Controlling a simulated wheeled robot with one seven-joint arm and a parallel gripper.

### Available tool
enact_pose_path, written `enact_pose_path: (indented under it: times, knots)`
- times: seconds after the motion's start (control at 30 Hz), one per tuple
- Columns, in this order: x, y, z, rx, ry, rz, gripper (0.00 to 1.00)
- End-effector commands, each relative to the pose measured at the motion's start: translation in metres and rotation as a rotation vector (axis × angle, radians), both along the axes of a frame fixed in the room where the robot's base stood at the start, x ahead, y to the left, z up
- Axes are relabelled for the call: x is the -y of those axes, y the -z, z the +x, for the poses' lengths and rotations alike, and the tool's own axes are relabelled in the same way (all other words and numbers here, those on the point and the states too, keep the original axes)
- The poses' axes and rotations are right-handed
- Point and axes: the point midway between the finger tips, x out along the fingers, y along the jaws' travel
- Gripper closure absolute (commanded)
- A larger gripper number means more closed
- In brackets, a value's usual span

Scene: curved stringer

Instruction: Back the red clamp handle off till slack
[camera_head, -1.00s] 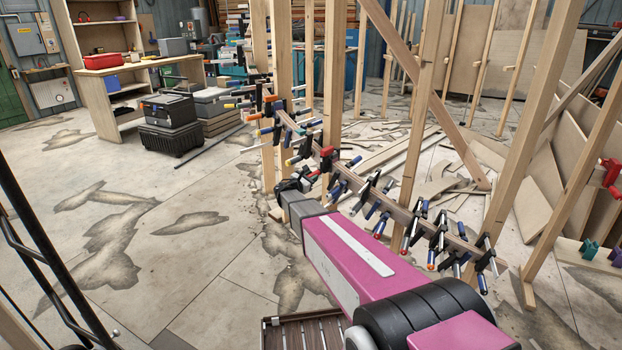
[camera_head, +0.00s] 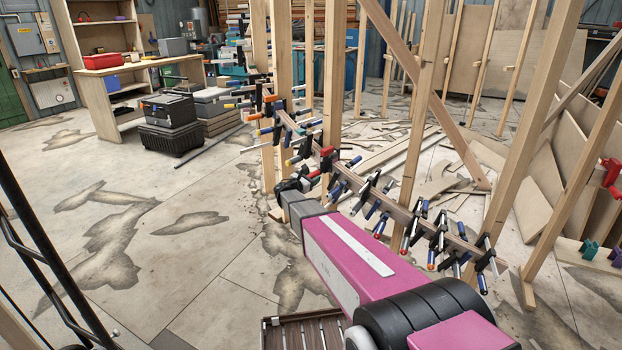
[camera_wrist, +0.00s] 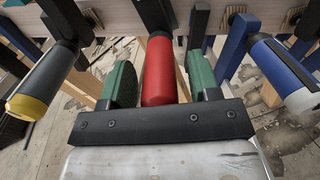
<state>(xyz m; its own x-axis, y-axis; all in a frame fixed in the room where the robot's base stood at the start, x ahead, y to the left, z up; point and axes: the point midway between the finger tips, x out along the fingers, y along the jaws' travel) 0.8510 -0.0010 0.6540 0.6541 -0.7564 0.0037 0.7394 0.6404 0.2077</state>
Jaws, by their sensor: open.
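The red clamp handle (camera_wrist: 158,72) shows in the middle of the wrist view, pointing toward the camera from its dark clamp on the stringer (camera_wrist: 118,14). My gripper (camera_wrist: 160,85) is open, with one green-padded finger on each side of the red handle. A gap shows on the left of the handle and a narrower one on the right; I cannot tell whether either pad touches it. In the head view my gripper (camera_head: 298,182) is small and dark at the end of my pink arm, close against the clamped stringer (camera_head: 400,213). The red handle is hard to single out there.
A yellow-tipped black handle (camera_wrist: 42,82) is close on the left of my gripper, and a blue and white handle (camera_wrist: 284,75) on the right. Several more clamps and upright wooden posts (camera_head: 333,80) line the stringer. The floor on the left is open.

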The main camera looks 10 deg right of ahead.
Motion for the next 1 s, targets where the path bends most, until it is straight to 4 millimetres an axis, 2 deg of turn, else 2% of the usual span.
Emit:
enact_pose_path:
  times: [0.23,0.5,0.7,1.0]
  knots:
    - [-0.015,0.000,-0.014,0.000,-0.002,0.000,0.44]
    - [-0.054,0.000,-0.048,0.000,-0.002,0.000,0.44]
    - [-0.074,0.000,-0.065,0.000,-0.002,0.000,0.44]
    - [-0.082,0.001,-0.071,0.000,0.001,0.000,0.44]
